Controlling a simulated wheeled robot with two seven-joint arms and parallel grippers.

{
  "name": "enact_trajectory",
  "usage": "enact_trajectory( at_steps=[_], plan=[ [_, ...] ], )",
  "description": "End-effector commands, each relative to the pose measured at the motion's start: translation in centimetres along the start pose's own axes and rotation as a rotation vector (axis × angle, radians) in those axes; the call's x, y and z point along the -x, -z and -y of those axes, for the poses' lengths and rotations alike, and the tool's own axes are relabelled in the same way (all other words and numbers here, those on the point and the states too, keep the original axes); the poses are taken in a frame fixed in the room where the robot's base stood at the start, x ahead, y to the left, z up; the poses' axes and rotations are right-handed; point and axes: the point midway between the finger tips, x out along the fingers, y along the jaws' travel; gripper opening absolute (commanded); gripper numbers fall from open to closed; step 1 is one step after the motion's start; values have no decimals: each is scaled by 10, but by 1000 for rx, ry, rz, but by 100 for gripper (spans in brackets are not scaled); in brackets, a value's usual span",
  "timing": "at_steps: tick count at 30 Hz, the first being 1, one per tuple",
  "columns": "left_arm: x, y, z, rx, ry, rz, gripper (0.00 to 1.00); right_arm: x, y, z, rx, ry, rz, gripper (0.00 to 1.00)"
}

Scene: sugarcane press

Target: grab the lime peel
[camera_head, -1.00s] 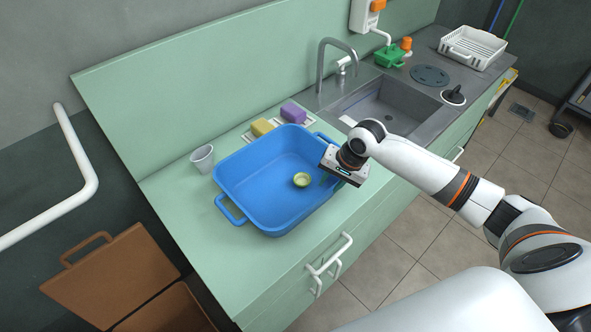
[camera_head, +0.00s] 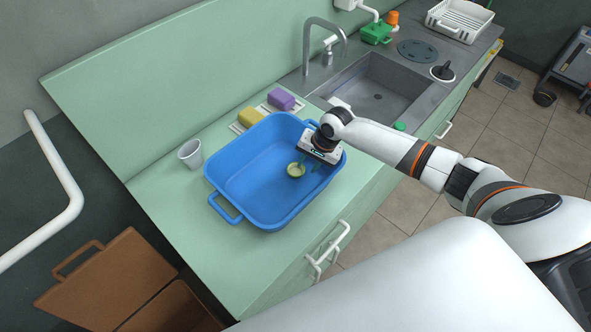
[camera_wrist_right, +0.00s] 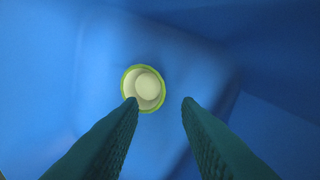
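The lime peel (camera_head: 295,170) is a small green-rimmed, pale cup shape lying in the blue basin (camera_head: 226,167). In the right wrist view the lime peel (camera_wrist_right: 143,88) lies on the basin floor, beyond the fingertips and slightly left of the middle of the gap. My right gripper (camera_head: 308,171) is inside the basin's right part, close to the peel. Its two dark green fingers (camera_wrist_right: 160,104) are apart with nothing between them. My left gripper is not in view.
A grey cup (camera_head: 190,153) stands left of the basin. A yellow sponge (camera_head: 250,117) and a purple sponge (camera_head: 281,99) lie behind it. A sink (camera_head: 378,92) with a tap is to the right. The basin walls surround my right gripper.

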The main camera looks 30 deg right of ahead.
Motion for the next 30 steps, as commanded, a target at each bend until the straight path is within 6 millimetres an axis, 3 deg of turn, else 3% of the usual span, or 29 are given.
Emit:
enact_trajectory(
  at_steps=[10,20,26,30],
  plan=[
    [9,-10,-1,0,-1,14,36,-42,-5,1,-1,2,-1,30],
    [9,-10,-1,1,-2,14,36,-50,-5,2,0,0,0,30],
    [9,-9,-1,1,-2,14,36,-50,-5,2,0,1,0,0],
    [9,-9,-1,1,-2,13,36,-50,-5,2,0,1,0,0]
  ],
)
